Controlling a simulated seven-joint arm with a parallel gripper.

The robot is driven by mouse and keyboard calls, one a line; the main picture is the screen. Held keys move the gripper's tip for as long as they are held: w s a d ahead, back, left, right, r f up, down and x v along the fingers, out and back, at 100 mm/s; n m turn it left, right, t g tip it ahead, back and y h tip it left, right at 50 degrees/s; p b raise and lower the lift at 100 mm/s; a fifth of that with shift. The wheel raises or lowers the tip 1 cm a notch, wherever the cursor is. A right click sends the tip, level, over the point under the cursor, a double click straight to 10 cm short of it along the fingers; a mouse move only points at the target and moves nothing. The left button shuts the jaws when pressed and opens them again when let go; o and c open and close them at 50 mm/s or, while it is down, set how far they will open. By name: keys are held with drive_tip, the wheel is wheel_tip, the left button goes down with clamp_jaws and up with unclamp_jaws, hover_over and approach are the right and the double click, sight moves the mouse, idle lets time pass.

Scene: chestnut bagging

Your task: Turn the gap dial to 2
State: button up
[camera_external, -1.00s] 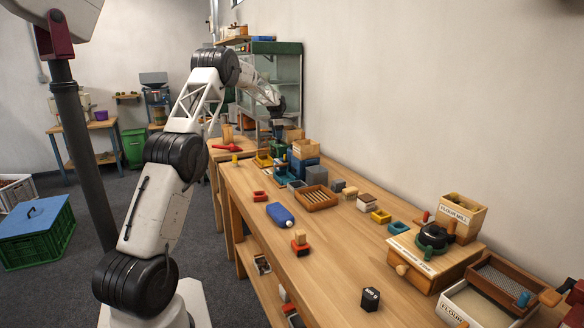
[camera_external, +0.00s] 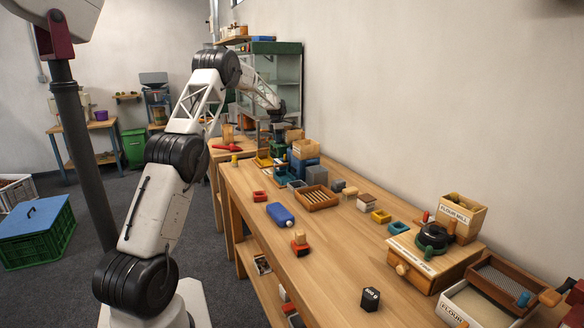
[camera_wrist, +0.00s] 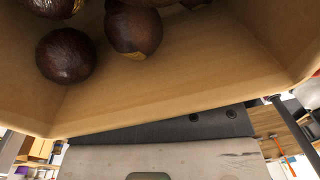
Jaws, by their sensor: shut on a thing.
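My gripper (camera_external: 279,138) is small in the external view, at the far end of the long bench, pointing down beside a blue machine with a wooden hopper (camera_external: 304,149). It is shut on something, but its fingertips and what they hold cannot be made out. The gap dial and its numbers cannot be made out in either view. In the wrist view, a tan open box (camera_wrist: 200,95) fills the upper part, close to the camera, with several dark brown chestnuts (camera_wrist: 66,55) in it.
A slatted wooden tray (camera_external: 316,198), a blue bottle (camera_external: 280,214) and small coloured trays lie along the bench. A flour mill (camera_external: 432,240) stands at the near right. A glazed cabinet (camera_external: 286,72) rises behind my gripper. The bench's near middle is mostly clear.

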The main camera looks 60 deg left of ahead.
drive_tip(key=shift+n, duration=1.5)
drive_tip(key=o, duration=0.9)
drive_tip(key=shift+s+a+r, duration=0.1)
drive_tip(key=shift+a+r, duration=0.1)
drive_tip(key=shift+r, duration=1.75)
drive_tip(key=shift+a+r, duration=0.15)
drive_tip(key=shift+r, duration=1.8)
